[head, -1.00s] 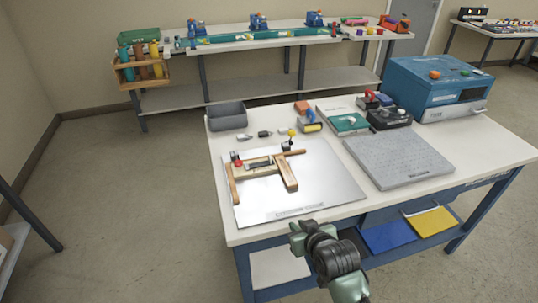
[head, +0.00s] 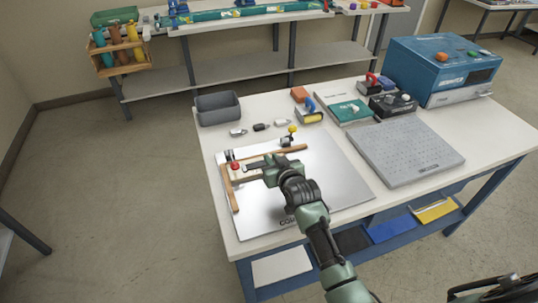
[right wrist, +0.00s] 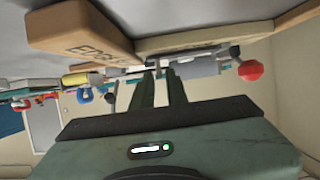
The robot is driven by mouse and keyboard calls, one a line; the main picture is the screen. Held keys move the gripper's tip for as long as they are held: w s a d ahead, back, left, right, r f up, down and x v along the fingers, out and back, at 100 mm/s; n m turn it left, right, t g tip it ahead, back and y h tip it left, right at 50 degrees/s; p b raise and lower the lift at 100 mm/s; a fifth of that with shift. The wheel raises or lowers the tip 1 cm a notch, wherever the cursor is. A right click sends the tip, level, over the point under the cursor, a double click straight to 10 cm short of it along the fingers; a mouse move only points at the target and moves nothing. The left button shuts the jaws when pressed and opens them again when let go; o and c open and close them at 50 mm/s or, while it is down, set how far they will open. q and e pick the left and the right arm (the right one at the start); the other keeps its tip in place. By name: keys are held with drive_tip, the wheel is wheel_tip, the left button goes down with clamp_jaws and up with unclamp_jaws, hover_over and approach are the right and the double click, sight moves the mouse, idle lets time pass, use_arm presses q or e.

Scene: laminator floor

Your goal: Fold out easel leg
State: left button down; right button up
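The easel, a light wooden frame (head: 230,190), lies flat on the shiny metal plate near the table's left side. A red knob (head: 235,166) sits at its left corner; the same knob shows in the right wrist view (right wrist: 250,70). My right gripper (head: 250,165) is low over the frame's middle, hiding part of it. In the right wrist view its two fingers (right wrist: 161,75) point ahead with a narrow gap between them. A wooden block with printed letters (right wrist: 85,35) is close above left of them. Whether the fingers touch anything is unclear. My left gripper is not in view.
The metal plate (head: 335,185) has bare room on its right. A grey perforated slab (head: 405,152), a blue machine (head: 435,65) and a grey bin (head: 218,108) stand around it. Small tools, including a yellow roller (head: 310,117), lie behind the plate.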

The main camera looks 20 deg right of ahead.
sight(269, 155)
drive_tip(key=x, duration=0.2)
drive_tip(key=shift+w+f, duration=0.15)
drive_tip(key=shift+w, duration=0.05)
drive_tip(key=shift+w+f, duration=0.1)
drive_tip(key=shift+w, duration=0.15)
drive_tip(key=shift+c, duration=0.3)
clamp_jaws()
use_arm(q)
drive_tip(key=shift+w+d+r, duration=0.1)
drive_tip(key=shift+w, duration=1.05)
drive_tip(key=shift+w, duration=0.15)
use_arm(e)
drive_tip(key=shift+d, duration=0.1)
